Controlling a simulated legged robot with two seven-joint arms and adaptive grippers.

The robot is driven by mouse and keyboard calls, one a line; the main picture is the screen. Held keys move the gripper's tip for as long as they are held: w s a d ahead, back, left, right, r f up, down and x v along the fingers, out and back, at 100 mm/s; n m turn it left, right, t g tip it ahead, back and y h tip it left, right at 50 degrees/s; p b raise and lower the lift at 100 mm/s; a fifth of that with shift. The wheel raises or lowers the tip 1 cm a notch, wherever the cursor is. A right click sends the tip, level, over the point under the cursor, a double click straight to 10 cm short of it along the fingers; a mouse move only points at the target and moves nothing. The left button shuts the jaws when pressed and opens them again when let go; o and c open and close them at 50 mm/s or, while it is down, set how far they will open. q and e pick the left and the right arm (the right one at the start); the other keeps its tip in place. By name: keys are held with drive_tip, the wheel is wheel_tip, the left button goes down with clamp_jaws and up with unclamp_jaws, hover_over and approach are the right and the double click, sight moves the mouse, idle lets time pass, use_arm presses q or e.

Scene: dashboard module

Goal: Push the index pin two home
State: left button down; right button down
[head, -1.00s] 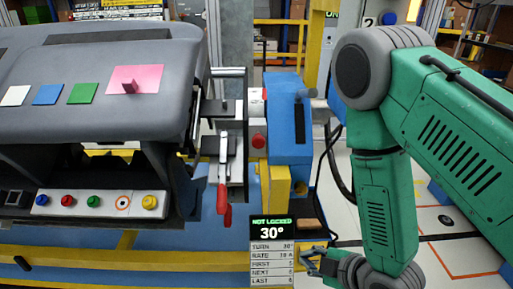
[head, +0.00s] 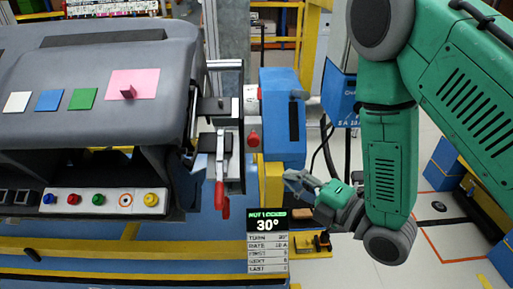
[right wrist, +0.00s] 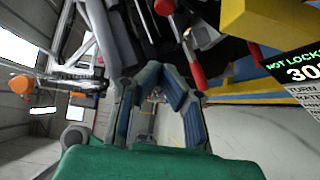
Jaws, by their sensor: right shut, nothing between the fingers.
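My right gripper (head: 297,182) is shut and empty, beside the yellow post (head: 271,183) under the blue housing (head: 282,120). Its fingers also show in the right wrist view (right wrist: 158,95). A red knob (head: 253,139) sticks out at the left side of the blue housing; the gripper is below and right of it, apart from it. A red-handled lever (head: 222,190) hangs down left of the post. I see no label that tells which part is index pin two. The display (head: 267,224) reads "NOT LOCKED" and 30°. My left gripper is not in view.
The grey dashboard module (head: 100,85) with coloured pads and buttons fills the left. A yellow rail (head: 130,247) runs along the front. Dark cables hang right of the blue housing.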

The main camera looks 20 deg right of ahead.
sight(259, 143)
drive_tip(key=w+a, duration=0.1)
drive_tip(key=w, duration=0.3)
drive_tip(key=w+a+p, duration=0.1)
drive_tip(key=w, duration=0.3)
drive_tip(key=w+a, duration=0.1)
drive_tip(key=w, duration=0.3)
drive_tip(key=shift+w, duration=0.1)
drive_tip(key=shift+w+a, duration=0.1)
drive_tip(key=shift+a, duration=0.05)
drive_tip(key=shift+w, duration=0.35)
drive_tip(key=shift+w+b, duration=0.35)
drive_tip(key=shift+w, duration=0.4)
drive_tip(key=shift+r, duration=0.15)
drive_tip(key=shift+d, duration=0.25)
